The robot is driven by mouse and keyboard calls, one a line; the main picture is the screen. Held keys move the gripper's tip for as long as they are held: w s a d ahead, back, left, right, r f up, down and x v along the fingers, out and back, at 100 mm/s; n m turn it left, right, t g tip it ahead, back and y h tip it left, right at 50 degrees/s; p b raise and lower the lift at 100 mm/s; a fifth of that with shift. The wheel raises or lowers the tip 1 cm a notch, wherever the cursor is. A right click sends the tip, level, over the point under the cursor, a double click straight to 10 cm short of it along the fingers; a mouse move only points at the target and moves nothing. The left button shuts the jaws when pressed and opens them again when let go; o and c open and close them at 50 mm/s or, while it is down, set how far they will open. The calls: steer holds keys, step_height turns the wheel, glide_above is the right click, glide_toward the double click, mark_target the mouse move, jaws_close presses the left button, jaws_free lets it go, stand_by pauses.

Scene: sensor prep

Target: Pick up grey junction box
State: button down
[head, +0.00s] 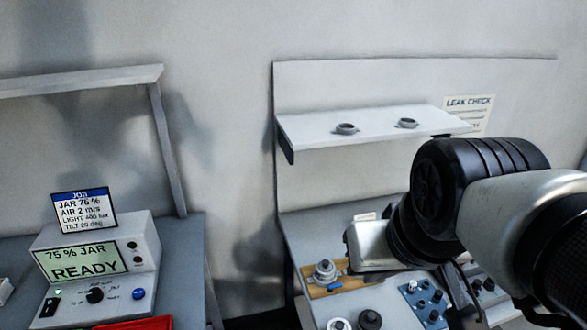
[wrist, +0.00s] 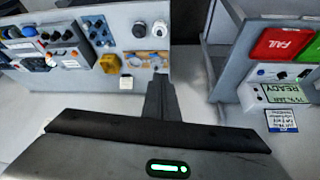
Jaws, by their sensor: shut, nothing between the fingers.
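I cannot pick out a grey junction box with certainty in either view. In the head view, a grey round fitting (head: 325,271) sits on a wooden board (head: 318,289) on the right bench. The pale body of my gripper hangs just right of it and hides part of the bench. In the wrist view my gripper (wrist: 160,86) shows as a dark upright post with its fingers together and nothing held. Beyond it is the bench with a yellow part (wrist: 110,63), a blue panel with knobs (wrist: 98,30) and a wooden board (wrist: 146,58).
A shelf (head: 375,130) with two small grey rings stands above the right bench. The left bench holds a READY console (head: 95,265) and a job display (head: 84,208). A red FAIL tray (wrist: 283,44) lies near the console. A gap separates the benches.

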steer(key=c, duration=2.5)
jaws_free()
steer(key=o, duration=0.4)
steer(key=shift+w+f, duration=0.15)
steer(key=o, duration=1.3)
steer(key=shift+g, duration=0.3)
steer(key=w+f+b, duration=0.2)
steer(key=w+b, duration=0.1)
steer(key=w, duration=0.1)
steer(key=w+f+b, duration=0.3)
steer(key=w, duration=0.1)
steer(key=w+f+b, duration=0.3)
steer(key=w, duration=0.1)
steer(key=shift+w+f+b, duration=0.1)
steer(key=shift+f+b, duration=0.15)
steer(key=shift+b, duration=0.05)
steer(key=shift+o, duration=0.2)
steer(key=b, duration=0.8)
glide_toward(326, 265)
steer(key=shift+g, duration=0.3)
steer(key=b+x, duration=0.1)
steer(key=x, duration=0.4)
steer(key=shift+w+b, duration=0.15)
steer(key=shift+b, duration=0.15)
steer(key=shift+b+x, duration=0.7)
steer(key=shift+x, duration=2.15)
